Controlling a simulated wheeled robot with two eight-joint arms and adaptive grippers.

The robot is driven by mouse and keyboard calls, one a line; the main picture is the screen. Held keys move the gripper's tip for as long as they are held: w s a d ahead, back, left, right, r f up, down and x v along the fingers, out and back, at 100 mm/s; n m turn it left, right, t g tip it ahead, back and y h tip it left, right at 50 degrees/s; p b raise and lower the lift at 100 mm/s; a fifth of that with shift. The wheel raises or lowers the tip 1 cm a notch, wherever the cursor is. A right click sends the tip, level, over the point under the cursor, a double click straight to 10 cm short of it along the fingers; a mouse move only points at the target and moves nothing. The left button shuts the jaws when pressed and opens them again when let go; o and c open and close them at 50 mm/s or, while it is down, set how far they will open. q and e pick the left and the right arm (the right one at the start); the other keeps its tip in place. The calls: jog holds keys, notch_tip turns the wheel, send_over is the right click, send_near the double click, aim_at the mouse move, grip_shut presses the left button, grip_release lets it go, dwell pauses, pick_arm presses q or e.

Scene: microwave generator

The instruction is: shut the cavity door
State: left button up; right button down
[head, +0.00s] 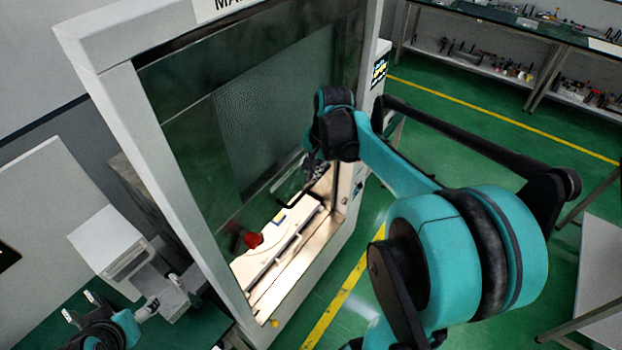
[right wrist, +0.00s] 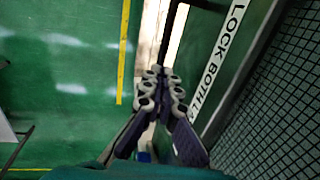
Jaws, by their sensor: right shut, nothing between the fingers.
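The cavity door (head: 262,110) is a dark green glass panel with a mesh window, on the front of a tall pale cabinet. Below its slanting lower edge the lit cavity floor (head: 262,285) shows, so the door stands at least partly open. In the right wrist view the door's mesh (right wrist: 275,110) fills the right side. A dark bar (right wrist: 175,28) runs up from my fingertips. My right gripper (head: 309,168) is shut and empty, close to the lower door edge and bar; contact is unclear. My left gripper (head: 80,307) is low at the left, away from the door.
A red knob (head: 253,240) and a white tray (head: 280,235) show in the cavity. A white label (right wrist: 222,60) reads "LOCK BOTH". Open green floor (head: 490,150) lies right of the cabinet. Benches stand at the back right, and a grey box (head: 108,242) at the left.

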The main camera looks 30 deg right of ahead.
aim_at(309, 188)
jog(key=shift+w+a+f+p, duration=0.1)
jog(key=shift+w+f+p, duration=0.05)
jog(key=shift+f, duration=0.7)
jog(key=shift+w+a+f+p, duration=0.1)
jog(key=shift+w+f+p, duration=0.05)
jog(key=shift+f, duration=0.7)
jog(key=shift+f, duration=0.1)
notch_tip(309, 188, down, 50)
jog(key=b, duration=3.9)
jog(key=shift+r, duration=0.25)
jog(key=shift+s, duration=0.15)
